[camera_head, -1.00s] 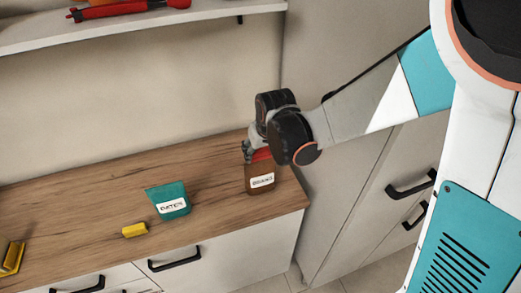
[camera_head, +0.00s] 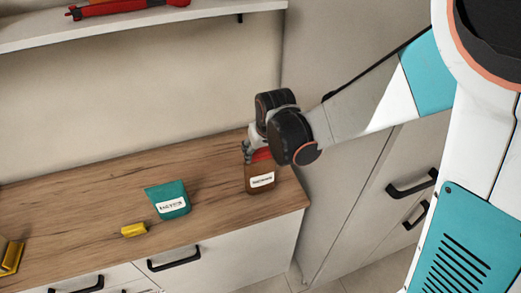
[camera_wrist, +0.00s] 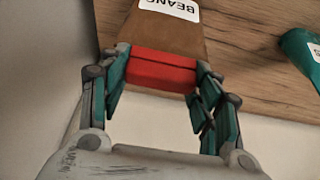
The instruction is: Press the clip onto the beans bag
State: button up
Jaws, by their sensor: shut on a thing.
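The brown beans bag (camera_head: 262,184) stands upright near the right end of the wooden counter, and its BEANS label shows in the wrist view (camera_wrist: 170,33). The red clip (camera_wrist: 162,70) lies across the top edge of the bag; how far it is seated there I cannot tell. My gripper (camera_wrist: 160,86) is shut on the red clip, with a teal finger at each end of it. In the head view my gripper (camera_head: 256,150) is at the top of the bag, and the clip (camera_head: 262,154) is partly hidden by it.
A teal dates bag (camera_head: 168,199) stands to the left on the counter (camera_head: 95,215). A yellow clip (camera_head: 134,230) lies in front of it. Another yellow object (camera_head: 13,258) is at the left edge. A shelf (camera_head: 150,22) with red items hangs above. The counter ends right of the beans bag.

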jog(key=shift+f+b, duration=0.5)
jog(key=shift+s+f+b, duration=0.15)
jog(key=shift+f+b, duration=0.1)
jog(key=shift+b, duration=0.05)
dwell(0.8)
jog(key=shift+f, duration=0.2)
jog(key=shift+c, duration=0.6)
jog(key=shift+o, duration=0.5)
jog(key=o, duration=1.2)
jog(key=shift+f, duration=0.1)
jog(key=shift+o, duration=0.2)
jog(key=shift+o, duration=0.5)
jog(key=shift+w+r, duration=0.2)
jog(key=shift+r, duration=0.05)
